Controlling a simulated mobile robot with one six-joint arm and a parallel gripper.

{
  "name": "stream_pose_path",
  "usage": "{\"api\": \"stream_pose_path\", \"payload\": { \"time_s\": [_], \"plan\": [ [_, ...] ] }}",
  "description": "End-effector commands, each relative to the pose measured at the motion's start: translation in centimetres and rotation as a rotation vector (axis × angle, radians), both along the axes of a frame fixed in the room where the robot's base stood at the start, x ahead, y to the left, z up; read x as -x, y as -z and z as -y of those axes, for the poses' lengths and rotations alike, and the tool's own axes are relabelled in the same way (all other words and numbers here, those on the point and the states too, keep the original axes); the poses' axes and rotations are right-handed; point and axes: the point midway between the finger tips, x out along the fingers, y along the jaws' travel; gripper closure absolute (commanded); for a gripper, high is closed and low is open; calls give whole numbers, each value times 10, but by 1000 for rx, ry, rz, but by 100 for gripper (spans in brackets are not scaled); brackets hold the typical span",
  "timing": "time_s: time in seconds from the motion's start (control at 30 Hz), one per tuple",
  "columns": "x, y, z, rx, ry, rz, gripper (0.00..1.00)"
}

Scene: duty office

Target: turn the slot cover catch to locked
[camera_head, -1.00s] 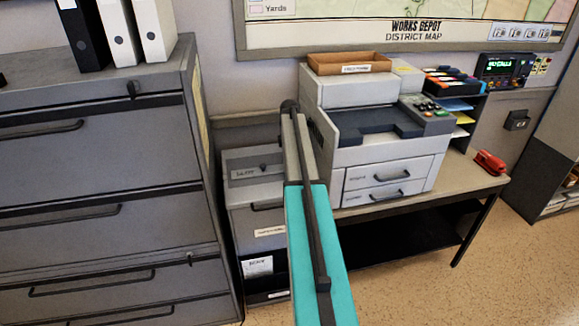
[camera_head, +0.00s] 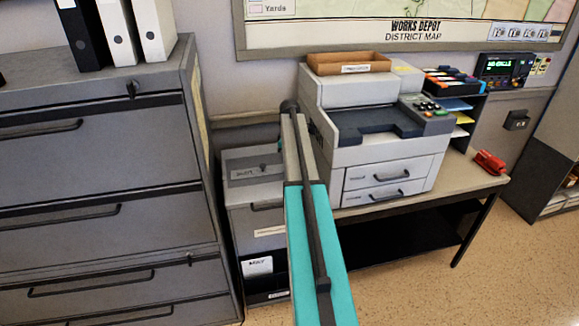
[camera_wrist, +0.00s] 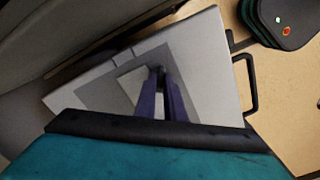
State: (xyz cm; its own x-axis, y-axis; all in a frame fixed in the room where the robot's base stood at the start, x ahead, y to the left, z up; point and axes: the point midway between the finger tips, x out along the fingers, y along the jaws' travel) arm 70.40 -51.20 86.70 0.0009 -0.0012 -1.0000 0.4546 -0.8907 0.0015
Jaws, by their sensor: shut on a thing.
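The slot cover (camera_head: 248,173) is a darker grey panel on the light grey top of the small cabinet (camera_head: 236,155), left of the printer table. A small dark catch (camera_head: 263,168) shows on it. In the wrist view the cover (camera_wrist: 186,62) lies under my gripper (camera_wrist: 158,74). The two purple-grey fingers come together at a small dark piece on the cover, which looks like the catch. The fingers hide most of it, so I cannot tell how it is turned. In the head view my gripper is not visible; my teal arm hides part of the cabinet.
A tall grey filing cabinet (camera_head: 90,160) with binders on top stands close on the left. A printer (camera_head: 385,135) sits on the table (camera_head: 480,190) at the right. A black handle (camera_wrist: 250,84) sticks out from the small cabinet's front. Floor (camera_head: 500,280) is clear at the right.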

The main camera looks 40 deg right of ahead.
Motion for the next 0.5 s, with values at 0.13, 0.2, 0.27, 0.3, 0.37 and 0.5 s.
{"api": "stream_pose_path", "payload": {
  "time_s": [0.13, 0.2, 0.27, 0.3, 0.37, 0.5],
  "plan": [
    [0, 2, -1, -2, 132, -1, 100],
    [0, 2, -1, -2, 196, -1, 100],
    [0, 2, -1, -2, 251, -1, 100],
    [0, 2, -1, -2, 288, -1, 100],
    [0, 2, -1, -3, 343, -1, 100],
    [0, 2, -1, -3, 471, -1, 100]
  ]
}}
